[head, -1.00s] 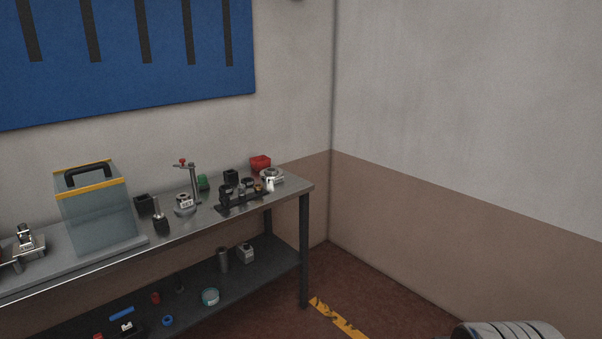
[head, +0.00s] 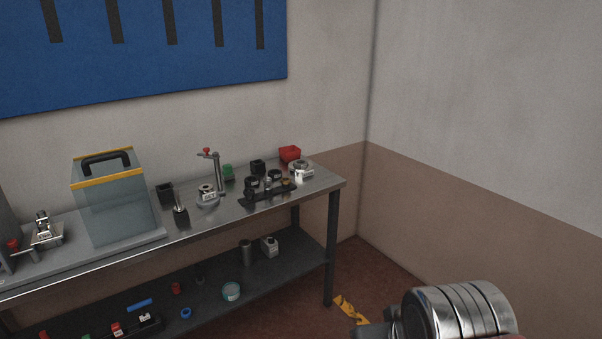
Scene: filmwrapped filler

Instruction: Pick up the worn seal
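I cannot tell which item is the worn seal; the parts are small at this distance. A small blue ring (head: 185,313) lies on the lower shelf. A round teal-and-white piece (head: 231,291) lies to its right. On the bench top, a dark fixture (head: 266,193) holds several small round parts, one brassy. A round metal piece (head: 301,169) sits behind it near the bench's right end. My arm's shiny ribbed metal part shows at the lower right, well apart from the bench. My gripper's fingers are not in view.
The steel bench (head: 322,183) runs along the wall. It bears a clear box with a black handle (head: 112,205), a stand with a red knob (head: 217,172), a red bin (head: 290,154) and black cups. The lower shelf (head: 290,263) holds loose parts.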

